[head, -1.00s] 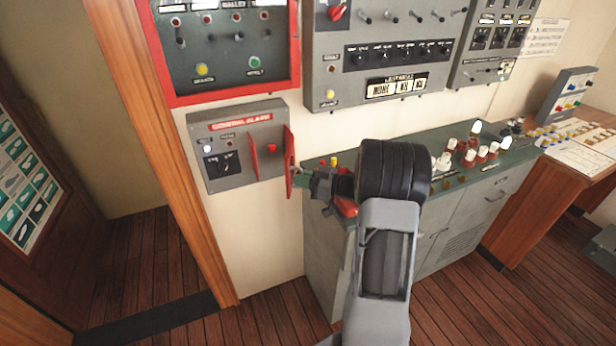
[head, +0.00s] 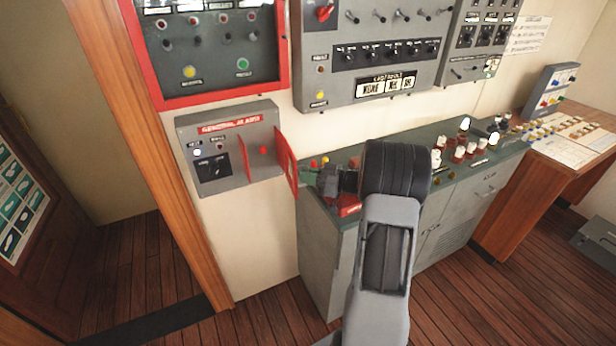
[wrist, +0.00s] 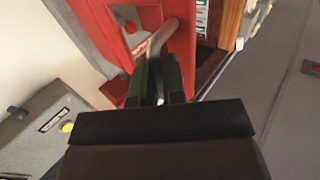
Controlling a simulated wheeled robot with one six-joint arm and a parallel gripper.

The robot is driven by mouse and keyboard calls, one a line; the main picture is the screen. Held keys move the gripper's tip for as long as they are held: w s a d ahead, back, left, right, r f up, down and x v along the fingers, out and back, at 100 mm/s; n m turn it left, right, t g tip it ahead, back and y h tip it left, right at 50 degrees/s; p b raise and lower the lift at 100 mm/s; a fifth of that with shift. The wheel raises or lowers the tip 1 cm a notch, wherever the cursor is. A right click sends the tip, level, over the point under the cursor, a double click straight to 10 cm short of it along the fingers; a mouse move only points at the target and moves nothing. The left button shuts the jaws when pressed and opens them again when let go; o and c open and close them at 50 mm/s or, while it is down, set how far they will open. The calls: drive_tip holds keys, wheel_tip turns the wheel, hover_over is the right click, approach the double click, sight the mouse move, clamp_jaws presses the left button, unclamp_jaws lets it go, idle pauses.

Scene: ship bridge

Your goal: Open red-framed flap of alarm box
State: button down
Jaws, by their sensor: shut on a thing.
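The grey alarm box (head: 212,125) with a red "General Alarm" label is on the wall left of centre in the head view. A red button (head: 263,150) shows in its right part, and also in the wrist view (wrist: 130,27). The red-framed flap (head: 287,165) stands open, swung out from the box's right side. My gripper (head: 308,176) is right of the flap. In the wrist view, my gripper's green fingers (wrist: 158,82) are shut on the flap's grey handle (wrist: 165,36), beside the red frame (wrist: 183,48). The exact grip on the handle is partly hidden.
A grey-green console (head: 325,235) stands close below and right of my gripper, with knobs and lamps on top. Red-framed (head: 215,98) and grey (head: 360,75) panels hang above. A wooden post (head: 165,160) stands left of the box. Floor is clear at the front left.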

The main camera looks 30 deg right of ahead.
drive_tip(key=shift+w+r, duration=0.1)
drive_tip(key=shift+r, duration=0.1)
drive_tip(key=c, duration=1.2)
unclamp_jaws()
drive_tip(key=shift+f, duration=0.15)
drive_tip(key=shift+c, duration=0.2)
drive_tip(key=b+v, duration=0.2)
drive_tip(key=v, duration=1.2)
drive_tip(key=shift+b, duration=0.4)
drive_tip(key=shift+w, duration=0.1)
drive_tip(key=shift+c, duration=0.4)
